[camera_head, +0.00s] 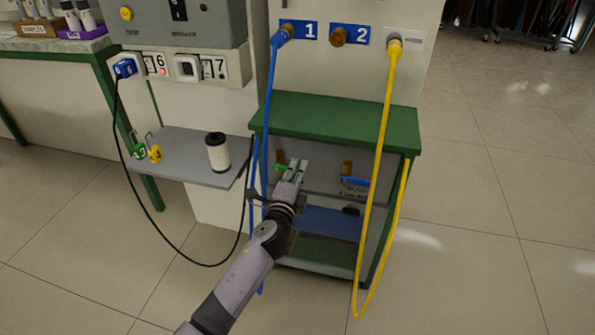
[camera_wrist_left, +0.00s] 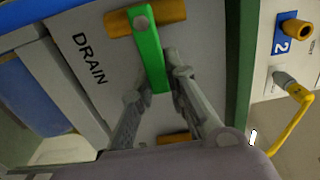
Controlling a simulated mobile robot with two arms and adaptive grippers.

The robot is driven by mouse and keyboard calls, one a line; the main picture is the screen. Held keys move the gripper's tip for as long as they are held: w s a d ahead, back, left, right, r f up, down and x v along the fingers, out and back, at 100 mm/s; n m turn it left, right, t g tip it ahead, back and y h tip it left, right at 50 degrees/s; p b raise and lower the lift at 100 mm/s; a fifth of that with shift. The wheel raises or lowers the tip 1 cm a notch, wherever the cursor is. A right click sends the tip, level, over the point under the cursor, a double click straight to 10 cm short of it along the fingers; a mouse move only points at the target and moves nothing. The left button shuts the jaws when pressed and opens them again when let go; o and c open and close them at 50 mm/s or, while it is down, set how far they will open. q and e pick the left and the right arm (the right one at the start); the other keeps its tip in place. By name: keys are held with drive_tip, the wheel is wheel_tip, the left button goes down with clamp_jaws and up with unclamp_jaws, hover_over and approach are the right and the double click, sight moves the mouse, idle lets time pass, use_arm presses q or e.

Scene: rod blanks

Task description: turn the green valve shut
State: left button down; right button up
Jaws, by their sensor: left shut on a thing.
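The green valve handle (camera_head: 281,168) sits on a brass pipe (camera_head: 280,157) on the grey panel inside the green-framed bench. In the left wrist view the green handle (camera_wrist_left: 150,50) lies roughly crosswise to its brass pipe (camera_wrist_left: 172,17), beside the word DRAIN. My left gripper (camera_head: 297,168) reaches into the bench front, and its fingers (camera_wrist_left: 158,90) are closed around the handle's free end. In the head view the gripper hides part of the handle. My right gripper is not in view.
A blue-handled valve (camera_head: 354,182) is to the right on the same panel. A blue hose (camera_head: 268,100) hangs just left of my arm, and a yellow hose (camera_head: 382,150) hangs to the right. A grey shelf (camera_head: 190,172) with a white cylinder (camera_head: 217,152) stands left. Floor at right is clear.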

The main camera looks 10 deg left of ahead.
use_arm(q)
drive_tip(key=shift+f, duration=0.1)
drive_tip(key=c, duration=1.6)
unclamp_jaws()
drive_tip(key=shift+o, duration=0.2)
drive_tip(key=s, duration=1.2)
drive_tip(key=shift+a, duration=0.15)
